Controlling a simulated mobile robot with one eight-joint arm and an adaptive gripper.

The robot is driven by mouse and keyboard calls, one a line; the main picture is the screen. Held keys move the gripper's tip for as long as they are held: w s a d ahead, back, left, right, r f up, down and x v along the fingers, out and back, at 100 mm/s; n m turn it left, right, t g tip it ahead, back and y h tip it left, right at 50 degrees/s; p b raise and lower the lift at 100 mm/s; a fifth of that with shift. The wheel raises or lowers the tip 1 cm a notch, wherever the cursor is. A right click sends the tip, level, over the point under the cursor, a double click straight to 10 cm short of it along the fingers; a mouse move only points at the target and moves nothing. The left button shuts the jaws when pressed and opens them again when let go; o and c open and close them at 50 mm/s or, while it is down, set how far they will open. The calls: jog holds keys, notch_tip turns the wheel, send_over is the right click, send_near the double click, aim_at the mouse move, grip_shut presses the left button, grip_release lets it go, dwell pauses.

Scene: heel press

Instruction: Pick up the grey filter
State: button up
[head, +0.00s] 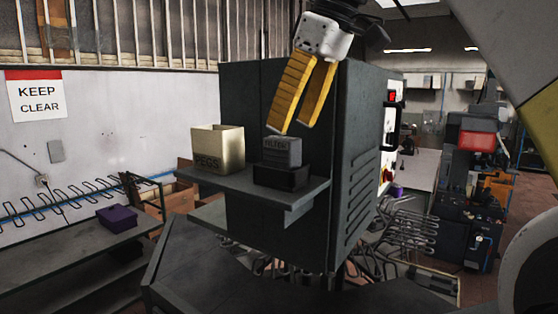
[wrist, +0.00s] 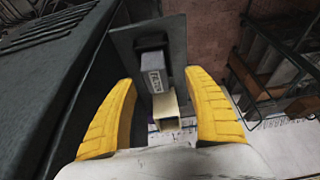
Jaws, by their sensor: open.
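The grey filter (head: 281,152) is a small block with dark lettering on its front. It stands upright in a black holder (head: 281,177) on a dark shelf fixed to the side of a large machine cabinet. My gripper (head: 293,128), with two yellow fingers, is just above the filter and points down, apart from it as far as I can tell. In the wrist view the filter (wrist: 154,74) shows between the open fingers (wrist: 160,128), beyond the tips. The fingers hold nothing.
A cream box marked PEGS (head: 217,148) stands on the shelf (head: 225,181) left of the filter. The dark cabinet (head: 345,150) rises close behind and right of my gripper. A purple box (head: 117,215) sits on a lower bench at left. Space above the shelf is open.

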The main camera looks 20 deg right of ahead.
aim_at(287, 138)
jog(key=w+f, duration=0.2)
jog(key=shift+w, duration=0.35)
jog(key=shift+s+a+f, duration=0.25)
jog(key=shift+f, duration=0.4)
jog(key=shift+s+a+f, duration=0.2)
jog(key=shift+s+f, duration=0.05)
jog(key=shift+f, duration=0.35)
jog(key=shift+w+f, duration=0.55)
jog(key=shift+w, duration=0.3)
jog(key=shift+s+r, duration=0.15)
jog(key=shift+s, duration=0.25)
jog(key=c, duration=1.2)
grip_shut()
